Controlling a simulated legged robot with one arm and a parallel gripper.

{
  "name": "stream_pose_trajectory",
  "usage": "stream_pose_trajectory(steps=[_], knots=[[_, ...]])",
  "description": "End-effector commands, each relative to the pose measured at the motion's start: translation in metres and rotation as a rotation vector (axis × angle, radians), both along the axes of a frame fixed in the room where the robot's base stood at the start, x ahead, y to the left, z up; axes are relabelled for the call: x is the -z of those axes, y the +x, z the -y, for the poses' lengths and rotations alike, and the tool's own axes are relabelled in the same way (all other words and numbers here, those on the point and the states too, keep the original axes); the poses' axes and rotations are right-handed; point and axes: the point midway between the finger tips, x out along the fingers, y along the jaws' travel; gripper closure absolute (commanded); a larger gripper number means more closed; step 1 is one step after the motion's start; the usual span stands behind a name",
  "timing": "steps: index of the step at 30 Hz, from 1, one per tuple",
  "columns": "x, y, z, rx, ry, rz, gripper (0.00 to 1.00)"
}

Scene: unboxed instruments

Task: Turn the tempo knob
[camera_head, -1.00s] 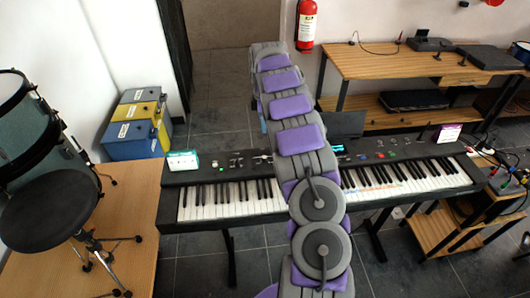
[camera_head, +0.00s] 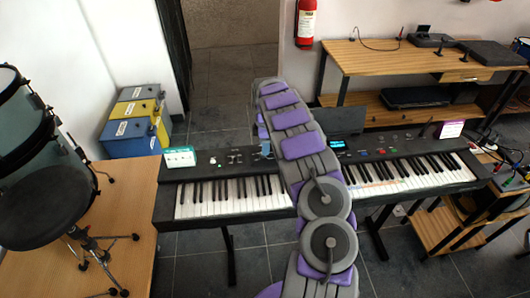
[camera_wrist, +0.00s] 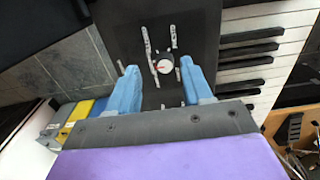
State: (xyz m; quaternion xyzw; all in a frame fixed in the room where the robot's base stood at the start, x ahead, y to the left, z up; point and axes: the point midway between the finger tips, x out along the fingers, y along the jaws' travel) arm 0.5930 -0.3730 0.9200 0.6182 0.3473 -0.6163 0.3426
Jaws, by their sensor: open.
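The black keyboard (camera_head: 205,172) stands across the middle of the head view, with its control panel behind the keys. In the wrist view, a round white knob with a red mark (camera_wrist: 163,64) sits on the dark panel, with white label strips around it. My gripper (camera_wrist: 157,70) is open, its two light blue fingers on either side of the knob and apart from it in the picture. How far the fingertips are above the panel I cannot tell. In the head view my arm hides part of the keyboard and most of my gripper.
A green and white box (camera_head: 180,157) stands on the keyboard's left end, and a pink and white box (camera_head: 451,129) stands at its right end. A drum stool (camera_head: 45,205) is at left. A wooden desk (camera_head: 400,58) stands behind at right.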

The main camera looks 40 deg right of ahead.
Motion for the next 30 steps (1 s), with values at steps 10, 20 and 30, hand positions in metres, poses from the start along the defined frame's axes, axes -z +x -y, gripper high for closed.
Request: stream_pose_trajectory(steps=[10,20,30], knots=[[0.034,0.000,0.002,-0.001,0.004,0.000,0.50],[0.035,0.000,0.002,-0.001,0.004,0.000,0.55],[0.033,0.000,-0.001,-0.001,0.001,0.001,0.87]])
